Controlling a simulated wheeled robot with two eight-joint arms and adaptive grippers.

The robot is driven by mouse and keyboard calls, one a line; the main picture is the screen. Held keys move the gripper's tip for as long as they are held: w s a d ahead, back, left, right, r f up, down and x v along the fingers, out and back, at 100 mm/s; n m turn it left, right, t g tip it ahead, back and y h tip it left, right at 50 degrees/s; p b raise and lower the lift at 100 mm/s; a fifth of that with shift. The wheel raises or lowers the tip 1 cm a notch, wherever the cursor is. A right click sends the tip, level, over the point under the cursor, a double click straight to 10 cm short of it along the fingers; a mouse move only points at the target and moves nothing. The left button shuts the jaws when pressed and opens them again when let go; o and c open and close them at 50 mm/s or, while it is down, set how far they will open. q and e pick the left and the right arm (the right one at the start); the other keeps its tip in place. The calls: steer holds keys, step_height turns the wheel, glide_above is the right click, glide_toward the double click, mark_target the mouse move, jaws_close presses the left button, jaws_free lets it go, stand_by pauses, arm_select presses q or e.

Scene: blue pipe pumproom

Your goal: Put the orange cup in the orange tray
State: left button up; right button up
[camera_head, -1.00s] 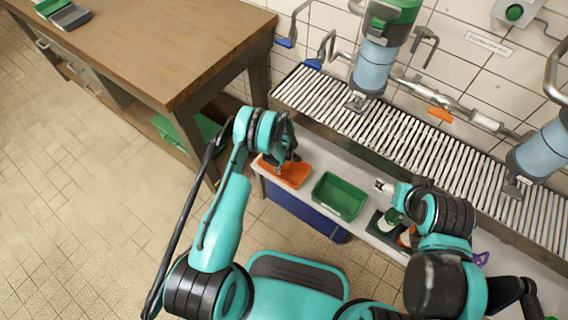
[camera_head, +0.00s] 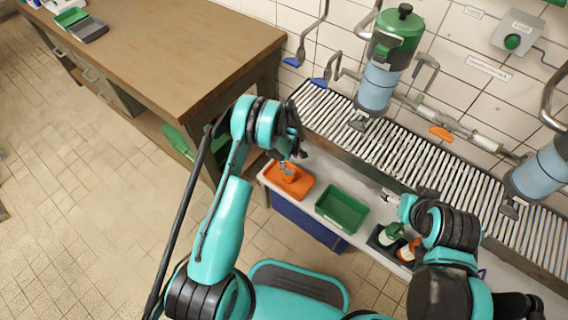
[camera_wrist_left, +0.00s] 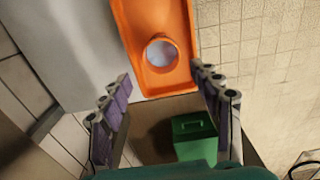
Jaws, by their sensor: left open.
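The orange tray (camera_head: 301,192) lies on the light bench at its left end; it also shows in the left wrist view (camera_wrist_left: 157,86). The orange cup (camera_head: 288,175) is inside the tray, and in the left wrist view it (camera_wrist_left: 178,50) shows its round, pale opening. My left gripper (camera_head: 292,153) is just above the tray. In the left wrist view its fingers (camera_wrist_left: 164,92) are spread with nothing between them, and the cup is beyond the tips. My right gripper (camera_head: 388,195) is over the bench right of the green tray; its fingers are too small to read.
A green tray (camera_head: 325,210) sits right of the orange one. A dark holder (camera_head: 374,240) with a green-topped bottle (camera_head: 391,234) stands under my right arm. A slatted rack (camera_head: 335,120) runs behind the bench. A wooden table (camera_head: 165,55) stands at the left.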

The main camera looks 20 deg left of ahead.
arm_select(q)
steer(key=s+r+m+t, duration=0.2)
steer(key=r+m, duration=0.1)
steer(key=r, duration=1.1)
steer(key=s+r+m+t, duration=0.1)
steer(key=s+r+m, duration=0.2)
steer(key=r, duration=1.2)
steer(key=s+r+m+t, duration=0.2)
steer(key=s+r+m, duration=0.2)
steer(key=s, duration=0.6)
steer(key=s+r+m+t, duration=0.2)
steer(key=s+r, duration=0.4)
steer(key=s, duration=0.5)
steer(key=shift+a+r+m, duration=0.15)
steer(key=shift+r+m, duration=0.15)
steer(key=shift+m, duration=0.6)
